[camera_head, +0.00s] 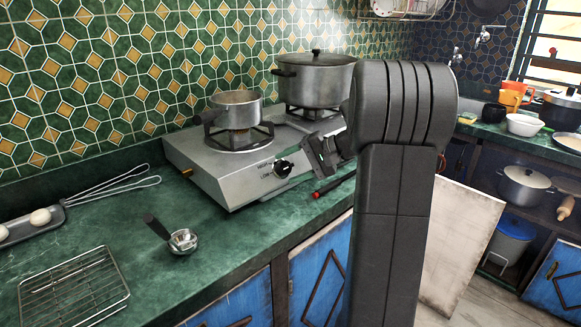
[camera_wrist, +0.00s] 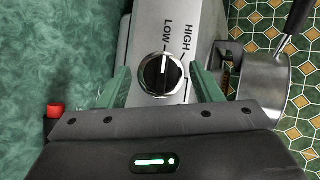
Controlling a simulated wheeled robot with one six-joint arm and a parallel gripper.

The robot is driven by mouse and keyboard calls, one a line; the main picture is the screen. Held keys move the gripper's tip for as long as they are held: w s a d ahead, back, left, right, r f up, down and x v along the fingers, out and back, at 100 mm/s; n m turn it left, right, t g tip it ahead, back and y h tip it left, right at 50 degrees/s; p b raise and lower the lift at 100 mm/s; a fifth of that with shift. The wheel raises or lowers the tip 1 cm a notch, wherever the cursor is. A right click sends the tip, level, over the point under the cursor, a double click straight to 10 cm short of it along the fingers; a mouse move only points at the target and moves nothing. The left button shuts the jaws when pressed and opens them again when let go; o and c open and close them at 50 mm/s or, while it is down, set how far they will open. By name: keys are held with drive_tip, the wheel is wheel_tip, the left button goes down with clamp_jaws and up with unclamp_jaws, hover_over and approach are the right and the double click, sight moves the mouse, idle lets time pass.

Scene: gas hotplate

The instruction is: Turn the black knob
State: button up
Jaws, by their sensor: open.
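The black knob (camera_head: 284,168) is on the front panel of the silver gas hotplate (camera_head: 230,183). In the wrist view the knob (camera_wrist: 160,75) is round with a silver rim and a pale mark running roughly up and down the picture. The words LOW and HIGH are printed on the panel beyond it. My gripper (camera_head: 318,158) is just right of the knob in the head view. In the wrist view my gripper (camera_wrist: 160,72) is open, with one green-tinted finger on each side of the knob and visible gaps. It does not hold the knob.
A small pot (camera_head: 236,108) stands on the near burner and a large lidded pot (camera_head: 316,80) on the far one. A red-tipped black tool (camera_head: 333,185) lies on the counter by the hotplate. A measuring cup (camera_head: 183,240) and wire rack (camera_head: 74,290) are left.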

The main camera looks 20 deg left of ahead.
drive_tip(key=p+v, duration=0.1)
drive_tip(key=v, duration=1.2)
drive_tip(key=shift+d+p, duration=0.25)
drive_tip(key=shift+p, duration=0.1)
